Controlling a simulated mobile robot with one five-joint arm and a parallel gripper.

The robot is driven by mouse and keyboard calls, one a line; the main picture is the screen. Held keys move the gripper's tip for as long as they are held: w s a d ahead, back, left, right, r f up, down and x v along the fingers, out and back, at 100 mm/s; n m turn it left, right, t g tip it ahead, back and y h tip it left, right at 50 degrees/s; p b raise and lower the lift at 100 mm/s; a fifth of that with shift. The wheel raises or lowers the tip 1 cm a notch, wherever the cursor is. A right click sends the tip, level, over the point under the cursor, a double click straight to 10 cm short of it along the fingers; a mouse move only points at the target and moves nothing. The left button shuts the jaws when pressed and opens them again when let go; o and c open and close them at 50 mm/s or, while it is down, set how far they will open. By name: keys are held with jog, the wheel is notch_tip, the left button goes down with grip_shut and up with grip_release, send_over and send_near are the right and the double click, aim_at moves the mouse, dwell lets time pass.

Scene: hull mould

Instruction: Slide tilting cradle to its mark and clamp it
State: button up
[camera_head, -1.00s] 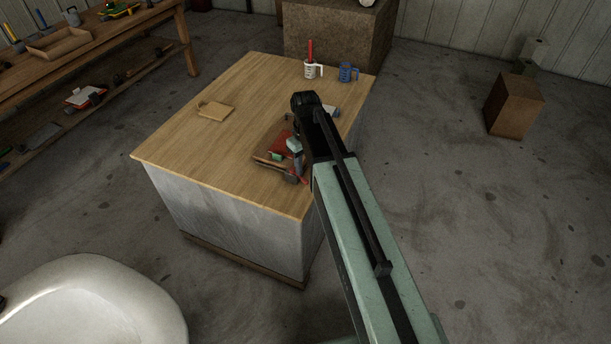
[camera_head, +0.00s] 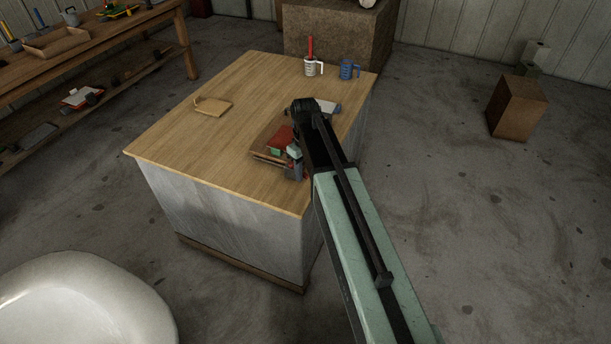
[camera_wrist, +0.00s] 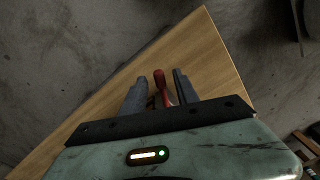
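The tilting cradle seems to be the brown and red piece (camera_head: 268,143) on the near right part of the wooden table, partly hidden by my arm. My gripper (camera_head: 296,172) is beside its right end, near the table's front edge. In the wrist view a red handle (camera_wrist: 161,86) stands between the two fingers of my gripper (camera_wrist: 160,84), with a narrow gap on each side. The fingers are apart, so the gripper is open around the handle. The handle's lower end is hidden by the gripper body. I cannot make out the cradle's mark.
A small wooden piece (camera_head: 213,107) lies there. A white cup (camera_head: 313,67) with a red item and a blue cup (camera_head: 347,69) stand at the back. A light grey object (camera_head: 326,107) lies beyond my arm.

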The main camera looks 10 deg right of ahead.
jog(key=shift+r, duration=0.1)
grip_shut()
dwell(1.2)
